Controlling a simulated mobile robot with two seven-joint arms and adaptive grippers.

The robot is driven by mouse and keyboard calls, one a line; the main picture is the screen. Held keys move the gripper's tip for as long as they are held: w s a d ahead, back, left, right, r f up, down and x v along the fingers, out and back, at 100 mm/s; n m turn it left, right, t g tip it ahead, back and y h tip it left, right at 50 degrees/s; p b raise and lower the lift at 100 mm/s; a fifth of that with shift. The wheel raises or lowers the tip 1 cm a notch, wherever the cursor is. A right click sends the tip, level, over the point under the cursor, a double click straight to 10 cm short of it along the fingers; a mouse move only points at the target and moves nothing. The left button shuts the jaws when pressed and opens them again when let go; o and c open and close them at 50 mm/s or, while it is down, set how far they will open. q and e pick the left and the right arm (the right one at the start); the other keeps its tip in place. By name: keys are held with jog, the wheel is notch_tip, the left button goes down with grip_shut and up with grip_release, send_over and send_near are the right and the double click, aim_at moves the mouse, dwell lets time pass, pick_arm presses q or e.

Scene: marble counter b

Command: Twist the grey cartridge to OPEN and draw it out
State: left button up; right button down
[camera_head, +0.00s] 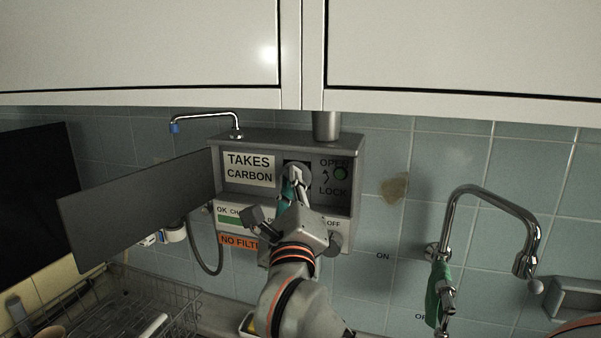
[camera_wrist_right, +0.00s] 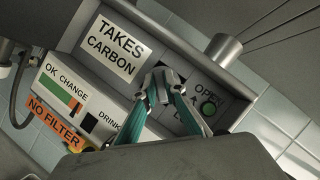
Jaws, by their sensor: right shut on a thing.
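The grey cartridge (camera_head: 297,168) sits in the front of a grey wall unit (camera_head: 285,142), in a recess between the "TAKES CARBON" label and the OPEN/LOCK marks. Mostly my fingers hide it. My right gripper (camera_head: 293,184) reaches up to it from below and is shut on its grey grip (camera_wrist_right: 163,77), seen between the fingertips in the right wrist view. The OPEN/LOCK marks (camera_head: 333,177), with an arrow, stand just right of the cartridge. I cannot tell how far the cartridge is turned. My left gripper is not in view.
A dark flap (camera_head: 140,208) stands open to the left of the unit. A green round button or lamp (camera_head: 340,173) is by OPEN. A grey cylinder (camera_head: 326,126) rises at the unit's top. A tap (camera_head: 480,195) is at right, a wire rack (camera_head: 145,300) lower left, cabinets above.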

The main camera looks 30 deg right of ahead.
jog(key=shift+s+a+f, duration=0.35)
jog(key=shift+a, duration=0.25)
jog(key=shift+s, duration=0.1)
jog(key=shift+s+a+r, duration=0.35)
jog(key=shift+s+a, duration=0.25)
jog(key=shift+d, duration=0.1)
